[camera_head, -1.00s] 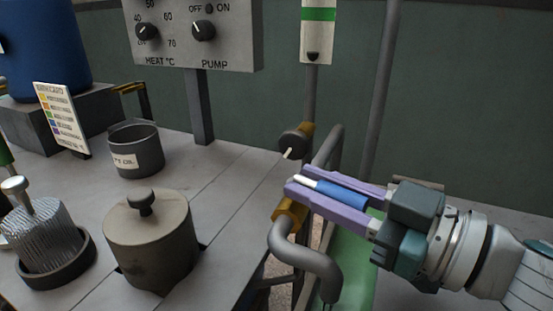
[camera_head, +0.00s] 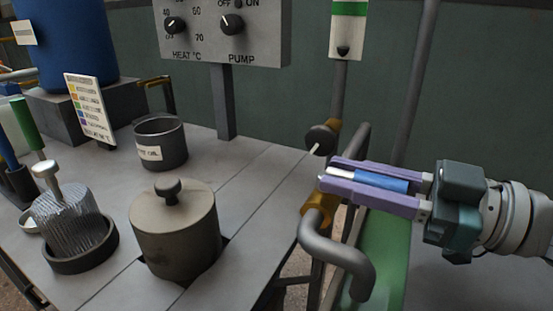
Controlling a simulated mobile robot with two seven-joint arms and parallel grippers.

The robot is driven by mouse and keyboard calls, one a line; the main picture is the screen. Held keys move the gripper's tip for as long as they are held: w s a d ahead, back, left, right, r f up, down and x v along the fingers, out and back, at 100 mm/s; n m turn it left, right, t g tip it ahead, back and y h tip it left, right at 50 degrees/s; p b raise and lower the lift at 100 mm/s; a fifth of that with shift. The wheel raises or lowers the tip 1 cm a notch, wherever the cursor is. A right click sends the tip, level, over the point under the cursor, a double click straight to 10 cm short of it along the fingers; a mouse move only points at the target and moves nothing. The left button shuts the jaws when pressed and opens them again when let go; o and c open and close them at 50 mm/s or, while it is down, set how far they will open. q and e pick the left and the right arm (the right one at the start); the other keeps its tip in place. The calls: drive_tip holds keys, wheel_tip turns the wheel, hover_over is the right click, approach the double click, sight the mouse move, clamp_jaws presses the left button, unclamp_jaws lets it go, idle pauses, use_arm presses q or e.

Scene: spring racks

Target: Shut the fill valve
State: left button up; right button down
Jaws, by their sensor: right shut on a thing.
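The fill valve appears to be at the brass fitting (camera_head: 318,202) on the bent grey pipe (camera_head: 340,256), right of the bench. A blue-sleeved lever (camera_head: 380,181) with a pale metal end lies between the purple fingers of my right gripper (camera_head: 340,172). My right gripper is shut on this lever, which points left and lies nearly level in the picture. The fingers hide part of the lever and its joint with the valve. A dark round knob (camera_head: 320,139) with a white pointer sits on brass just above and left of the fingertips. My left gripper is out of view.
A lidded grey pot (camera_head: 175,232), an open can (camera_head: 160,145) and a spring rack (camera_head: 70,222) stand on the grey bench (camera_head: 245,190). A HEAT and PUMP panel (camera_head: 215,45) stands behind. Upright pipes (camera_head: 408,85) rise near my right gripper.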

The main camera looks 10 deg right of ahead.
drive_tip(key=c, duration=0.7)
unclamp_jaws()
drive_tip(key=shift+s+d, duration=0.1)
drive_tip(key=shift+d, duration=0.05)
drive_tip(key=v, duration=0.9)
drive_tip(key=shift+s+d, duration=0.25)
drive_tip(key=shift+r, duration=0.1)
